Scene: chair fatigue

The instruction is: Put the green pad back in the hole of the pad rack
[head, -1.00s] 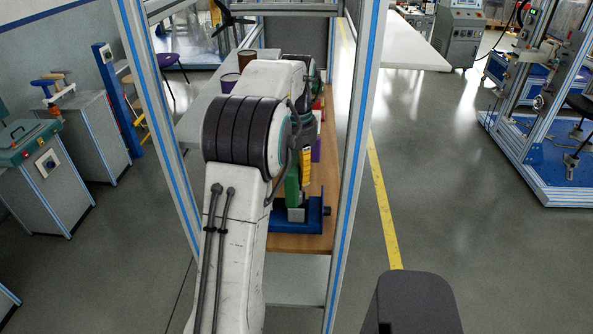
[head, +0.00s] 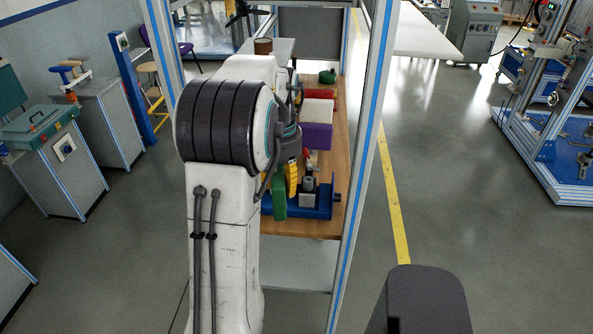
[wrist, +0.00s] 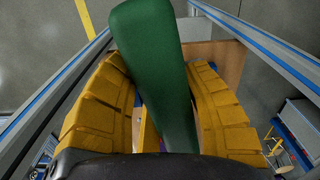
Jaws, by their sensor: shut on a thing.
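My gripper (wrist: 162,95) has its yellow ribbed fingers on both sides of the green pad (wrist: 152,45) in the wrist view, shut on it. The pad is long and sticks out well past the fingers, slightly tilted. In the head view the pad (head: 279,198) hangs upright below my arm, with a yellow finger (head: 292,180) to its right. It overlaps the left part of a blue stand (head: 324,202) in the picture; I cannot tell whether they touch. No hole shows clearly, and I cannot tell which object is the pad rack.
The wooden bench (head: 338,150) stands inside an aluminium frame, whose right post (head: 364,150) is close to my gripper. Behind the stand are a purple box (head: 316,135), a red box (head: 320,94) and a green object (head: 327,76). Open floor (head: 440,190) lies to the right.

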